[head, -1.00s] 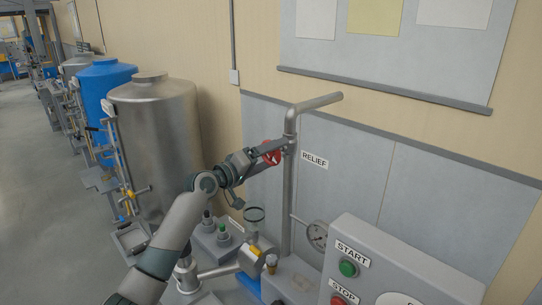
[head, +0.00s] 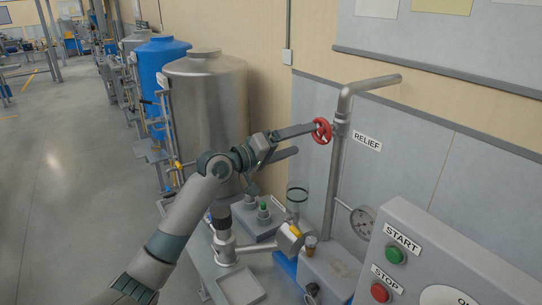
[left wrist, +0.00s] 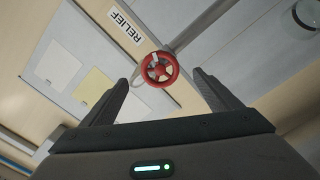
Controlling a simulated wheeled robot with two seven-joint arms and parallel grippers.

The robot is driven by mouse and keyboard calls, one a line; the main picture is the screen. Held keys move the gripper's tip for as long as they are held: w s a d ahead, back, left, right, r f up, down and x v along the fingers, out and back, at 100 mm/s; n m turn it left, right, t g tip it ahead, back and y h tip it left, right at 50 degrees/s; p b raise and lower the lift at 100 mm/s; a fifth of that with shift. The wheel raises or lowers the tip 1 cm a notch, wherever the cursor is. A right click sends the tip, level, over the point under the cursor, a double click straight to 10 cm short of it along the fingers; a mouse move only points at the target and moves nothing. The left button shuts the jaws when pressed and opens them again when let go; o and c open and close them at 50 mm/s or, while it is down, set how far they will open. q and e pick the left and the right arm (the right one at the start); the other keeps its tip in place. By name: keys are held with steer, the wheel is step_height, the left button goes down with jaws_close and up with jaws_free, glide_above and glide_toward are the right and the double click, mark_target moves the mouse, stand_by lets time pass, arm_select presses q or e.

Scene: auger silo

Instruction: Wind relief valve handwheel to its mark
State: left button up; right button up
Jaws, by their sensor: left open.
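The red relief valve handwheel (head: 322,131) sits on the upright grey pipe (head: 337,180), left of the RELIEF label (head: 367,142). My left gripper (head: 307,138) is open and empty just left of the wheel. Its upper finger reaches close to the rim in the head view; I cannot tell whether it touches. In the left wrist view, the handwheel (left wrist: 160,69) appears between and beyond the two spread fingers (left wrist: 161,80). A pale piece shows at the wheel's upper left there, but whether it is the mark is unclear. My right gripper is not in view.
A steel tank (head: 208,110) and a blue tank (head: 160,75) stand behind my left arm. Open floor lies at left.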

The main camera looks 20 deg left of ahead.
arm_select(q)
steer(key=b+v, duration=0.2)
steer(key=v, duration=0.6)
steer(key=shift+s+a+f, duration=0.1)
steer(key=shift+f, duration=0.05)
